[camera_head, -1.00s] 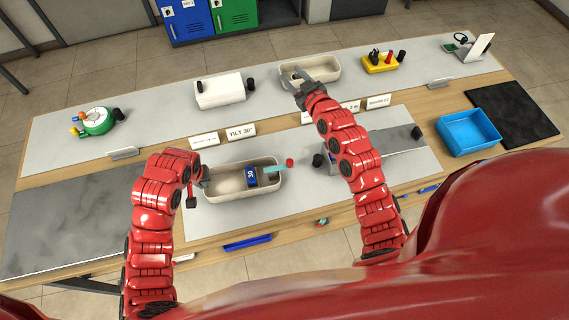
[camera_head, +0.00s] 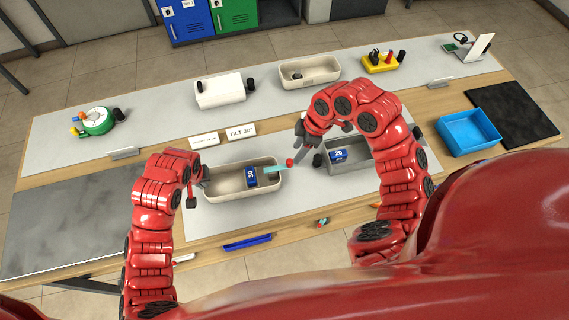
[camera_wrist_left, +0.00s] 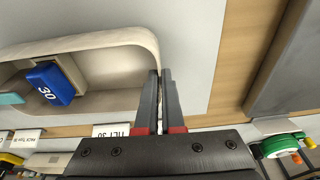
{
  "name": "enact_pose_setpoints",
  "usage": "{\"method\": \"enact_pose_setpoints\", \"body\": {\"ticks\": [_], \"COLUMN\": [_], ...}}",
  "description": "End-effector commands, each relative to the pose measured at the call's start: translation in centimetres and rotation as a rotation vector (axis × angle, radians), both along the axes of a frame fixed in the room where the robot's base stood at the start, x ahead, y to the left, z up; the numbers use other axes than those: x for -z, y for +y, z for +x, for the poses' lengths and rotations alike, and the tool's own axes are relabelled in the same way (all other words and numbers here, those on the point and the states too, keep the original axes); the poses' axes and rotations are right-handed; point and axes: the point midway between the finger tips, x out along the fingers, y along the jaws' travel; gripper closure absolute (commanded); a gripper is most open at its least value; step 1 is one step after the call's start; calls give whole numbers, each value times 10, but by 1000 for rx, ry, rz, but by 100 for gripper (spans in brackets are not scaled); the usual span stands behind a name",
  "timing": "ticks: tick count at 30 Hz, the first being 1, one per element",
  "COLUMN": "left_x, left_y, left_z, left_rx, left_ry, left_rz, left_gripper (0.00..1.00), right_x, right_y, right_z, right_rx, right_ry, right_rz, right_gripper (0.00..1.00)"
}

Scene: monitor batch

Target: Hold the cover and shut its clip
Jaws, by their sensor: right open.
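A beige tray-like cover (camera_head: 225,190) lies on the front grey mat, and its rim fills the upper left of the left wrist view (camera_wrist_left: 100,40). A blue block marked 30 (camera_head: 251,177) sits inside it. A teal tab (camera_head: 276,171), which looks like the clip, sticks out at its right end. My left gripper (camera_wrist_left: 160,85) is shut on the cover's left end wall, with a finger on each side. My right gripper (camera_head: 299,145) is open, just above and right of a red knob (camera_head: 290,162) beyond the tab. Its fingertips are small here.
A grey tray with a blue block marked 20 (camera_head: 338,155) lies right of the cover, partly behind my right arm. A black knob (camera_head: 317,160) stands between them. Small signs (camera_head: 241,131) stand behind. A blue bin (camera_head: 468,132) is at the right. The table's left front is clear.

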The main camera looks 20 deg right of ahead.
Motion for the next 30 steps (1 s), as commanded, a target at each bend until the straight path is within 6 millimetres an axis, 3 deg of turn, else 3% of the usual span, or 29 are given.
{"method": "enact_pose_setpoints", "body": {"ticks": [12,25,30], "left_x": [0,0,0], "left_y": [0,0,0], "left_z": [0,0,0], "left_rx": [0,0,0], "left_ry": [1,1,1], "left_rz": [-1,-1,-1], "left_gripper": [100,100,100], "right_x": [49,57,57], "right_y": [15,16,17], "right_z": [5,7,7], "right_rx": [2,3,3], "right_ry": [-2,-5,-6], "right_rz": [2,-1,0], "right_gripper": [52,52,82]}}
